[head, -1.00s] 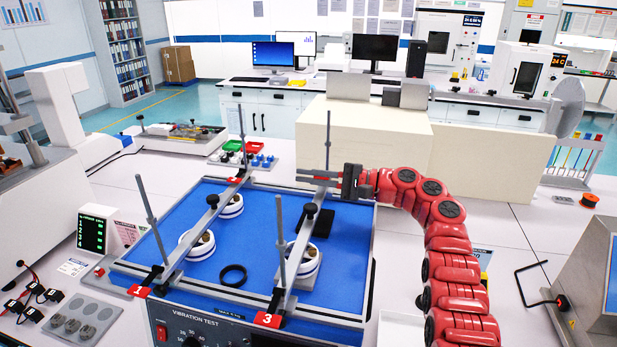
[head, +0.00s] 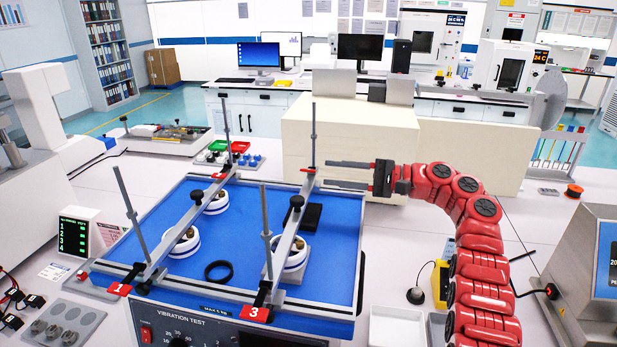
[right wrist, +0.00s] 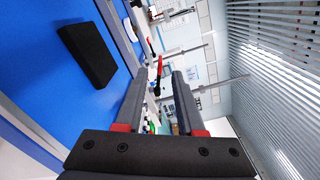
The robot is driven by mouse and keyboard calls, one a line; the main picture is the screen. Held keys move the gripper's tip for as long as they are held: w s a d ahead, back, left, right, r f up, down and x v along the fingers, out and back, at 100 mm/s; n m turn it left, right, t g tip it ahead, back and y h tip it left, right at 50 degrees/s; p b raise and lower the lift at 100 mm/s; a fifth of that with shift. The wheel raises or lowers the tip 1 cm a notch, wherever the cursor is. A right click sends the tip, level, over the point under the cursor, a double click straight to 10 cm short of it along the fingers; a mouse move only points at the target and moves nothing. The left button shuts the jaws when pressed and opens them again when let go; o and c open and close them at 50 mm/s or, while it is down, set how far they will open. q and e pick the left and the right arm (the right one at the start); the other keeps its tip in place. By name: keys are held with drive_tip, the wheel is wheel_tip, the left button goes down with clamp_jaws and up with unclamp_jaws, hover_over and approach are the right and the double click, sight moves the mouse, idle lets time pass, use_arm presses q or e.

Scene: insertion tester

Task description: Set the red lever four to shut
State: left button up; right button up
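The vibration test table (head: 340,250) has a blue top with two grey clamp bars. A small red part (head: 308,170) at the far end of the right bar is where a fourth lever would be; its number is unreadable and I cannot tell its position. In the right wrist view a red piece (right wrist: 159,66) shows beyond and between the fingertips. My right gripper (head: 327,174) is open and empty, just right of that far right bar end, its fingers pointing left. Its two fingers also show apart in the right wrist view (right wrist: 159,78). My left gripper is not in view.
Red tags 1 (head: 119,289) and 3 (head: 257,314) mark the near bar ends. Upright posts (head: 313,135) rise at the bar ends. White ringed parts (head: 184,244) sit under the bars. A black block (head: 313,217) and a black ring (head: 218,271) lie on the blue top.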

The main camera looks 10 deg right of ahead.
drive_tip(key=b+v, duration=0.1)
drive_tip(key=v, duration=0.6)
drive_tip(key=shift+d, duration=0.3)
drive_tip(key=shift+s, duration=0.1)
